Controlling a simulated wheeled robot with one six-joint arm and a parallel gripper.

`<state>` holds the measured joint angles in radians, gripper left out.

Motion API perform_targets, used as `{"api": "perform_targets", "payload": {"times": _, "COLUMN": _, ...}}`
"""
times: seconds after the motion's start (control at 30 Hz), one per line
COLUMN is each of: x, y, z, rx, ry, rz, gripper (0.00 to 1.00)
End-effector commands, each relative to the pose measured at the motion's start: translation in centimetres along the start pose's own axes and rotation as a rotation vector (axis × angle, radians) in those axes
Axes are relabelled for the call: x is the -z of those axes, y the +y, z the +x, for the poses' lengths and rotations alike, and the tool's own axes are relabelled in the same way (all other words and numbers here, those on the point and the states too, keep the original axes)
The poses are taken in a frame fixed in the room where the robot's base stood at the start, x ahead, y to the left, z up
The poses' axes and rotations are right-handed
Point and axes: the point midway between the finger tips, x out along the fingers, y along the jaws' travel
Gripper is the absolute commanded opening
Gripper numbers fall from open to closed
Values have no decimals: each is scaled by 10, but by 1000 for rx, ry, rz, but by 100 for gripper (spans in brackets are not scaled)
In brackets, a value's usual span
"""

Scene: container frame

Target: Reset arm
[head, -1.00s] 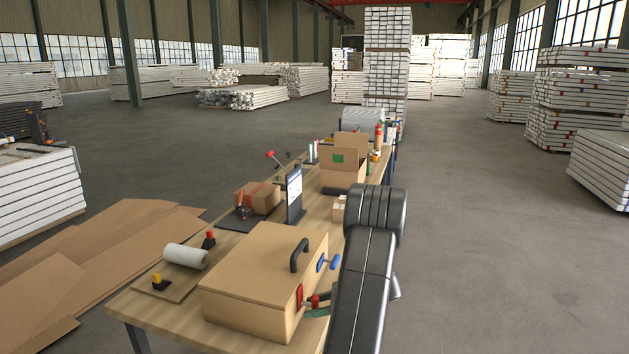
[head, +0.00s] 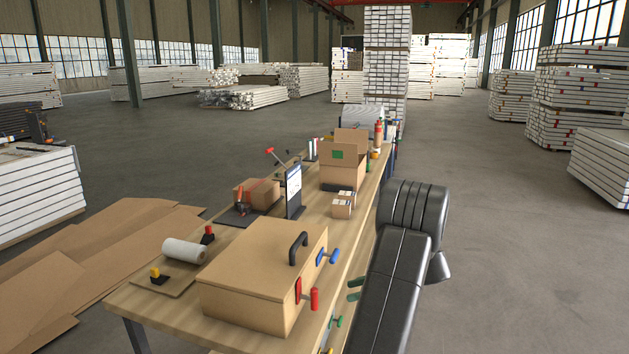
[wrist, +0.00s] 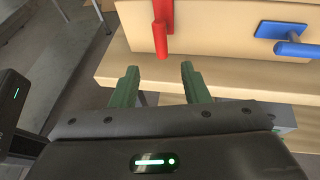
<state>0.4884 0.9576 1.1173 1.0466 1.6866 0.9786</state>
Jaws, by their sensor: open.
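My gripper (wrist: 160,70) shows in the wrist view with its two green fingers apart and nothing between them. In the head view its green fingertips (head: 355,289) are to the right of the wooden box, clear of it. The closed tan box (head: 255,270) stands on the near end of the workbench. It has a black handle on its lid, and a red handle (head: 314,298) and a blue handle (head: 328,256) on its side. In the wrist view the red handle (wrist: 160,38) is just beyond my fingertips, apart from them. Most of my gripper body is hidden in the head view.
The long workbench (head: 190,300) also carries a white roll (head: 184,250), an open carton (head: 340,176), small boxes (head: 342,206) and a dark stand (head: 293,190). The floor to the right (head: 520,270) is clear.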

Motion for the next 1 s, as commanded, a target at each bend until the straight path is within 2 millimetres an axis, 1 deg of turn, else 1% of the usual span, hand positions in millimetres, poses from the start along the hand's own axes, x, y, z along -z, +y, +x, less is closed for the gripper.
{"api": "perform_targets", "payload": {"times": 0.03, "x": -3, "y": 1, "z": 12, "rx": -6, "ry": -2, "rz": 1, "gripper": 41}}
{"api": "perform_targets", "payload": {"times": 0.1, "x": -3, "y": 1, "z": 27, "rx": -6, "ry": -1, "rz": 0, "gripper": 41}}
{"api": "perform_targets", "payload": {"times": 0.6, "x": -3, "y": 0, "z": 126, "rx": -1, "ry": 1, "rz": -4, "gripper": 41}}
{"api": "perform_targets", "payload": {"times": 0.67, "x": 2, "y": 0, "z": 124, "rx": 28, "ry": 15, "rz": -64, "gripper": 41}}
{"api": "perform_targets", "payload": {"times": 1.0, "x": 3, "y": 1, "z": 124, "rx": 144, "ry": 75, "rz": -346, "gripper": 41}}
